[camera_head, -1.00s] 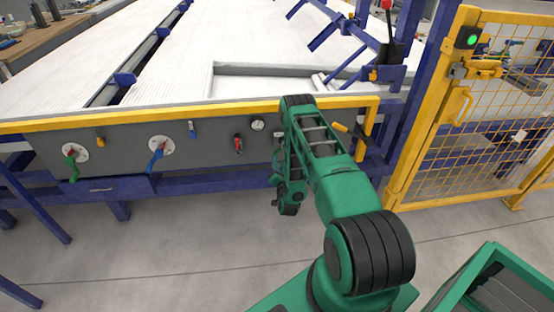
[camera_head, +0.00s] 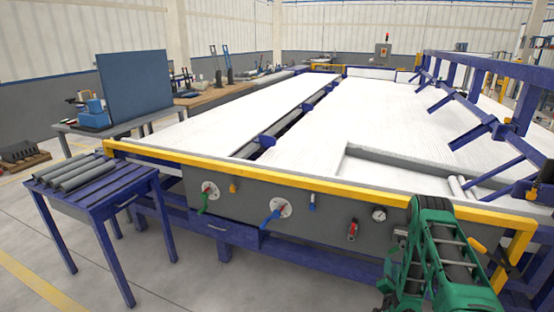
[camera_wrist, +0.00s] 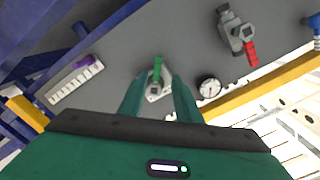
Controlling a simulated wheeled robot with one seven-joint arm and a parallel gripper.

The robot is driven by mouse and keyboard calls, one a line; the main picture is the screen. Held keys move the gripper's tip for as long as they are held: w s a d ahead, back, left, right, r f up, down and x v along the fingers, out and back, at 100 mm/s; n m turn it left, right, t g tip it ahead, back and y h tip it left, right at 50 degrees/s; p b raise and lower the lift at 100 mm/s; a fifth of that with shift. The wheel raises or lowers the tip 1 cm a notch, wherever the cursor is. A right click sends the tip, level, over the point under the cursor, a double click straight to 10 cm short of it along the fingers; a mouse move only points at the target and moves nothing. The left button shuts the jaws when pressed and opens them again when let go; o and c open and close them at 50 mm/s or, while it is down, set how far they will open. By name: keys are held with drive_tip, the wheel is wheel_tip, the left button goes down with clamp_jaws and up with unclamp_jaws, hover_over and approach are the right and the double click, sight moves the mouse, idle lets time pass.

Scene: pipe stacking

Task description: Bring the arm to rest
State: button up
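My green arm (camera_head: 440,262) is folded at the lower right of the head view, in front of the grey control panel (camera_head: 335,212). The wrist view shows my gripper (camera_wrist: 158,92) with its two green fingers apart and nothing held between them. A small green handle on a pale plate (camera_wrist: 156,86) shows on the grey panel beyond the fingers. I cannot tell whether the fingers touch the panel. In the head view the fingertips are not clear.
Several grey pipes (camera_head: 75,173) lie on a small blue table (camera_head: 105,192) at the left. The long white-topped table (camera_head: 215,115) has a yellow front rail (camera_head: 300,182). The panel carries a green lever (camera_head: 205,202), a blue lever (camera_head: 271,217) and a gauge (camera_head: 379,213). Open floor lies at lower left.

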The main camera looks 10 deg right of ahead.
drive_tip(key=w+r+n+g+y, duration=0.1)
drive_tip(key=w+r+n+y, duration=0.15)
drive_tip(key=r, duration=0.35)
drive_tip(key=w+r+n+g+y, duration=0.1)
drive_tip(key=w+r+n, duration=0.1)
drive_tip(key=w+r, duration=0.3)
drive_tip(key=s+a+r+n+g+y, duration=0.1)
drive_tip(key=s+r+g, duration=0.25)
drive_tip(key=r, duration=0.35)
drive_tip(key=s+a+r+n+g, duration=0.1)
drive_tip(key=s+r+g, duration=0.1)
drive_tip(key=s+r, duration=0.45)
drive_tip(key=s+a+r+g+y, duration=0.1)
drive_tip(key=s+a+r, duration=0.3)
drive_tip(key=s, duration=0.9)
drive_tip(key=s+a+r+g+y, duration=0.1)
drive_tip(key=s+a+r+g, duration=0.3)
drive_tip(key=s, duration=1)
drive_tip(key=s+a+r+g+y, duration=0.1)
drive_tip(key=s+a+r+g, duration=0.2)
drive_tip(key=s+r, duration=0.5)
drive_tip(key=s+a, duration=0.1)
drive_tip(key=s, duration=0.5)
drive_tip(key=shift+s+r+y, duration=0.2)
drive_tip(key=shift+r+y, duration=0.15)
drive_tip(key=shift+n, duration=0.25)
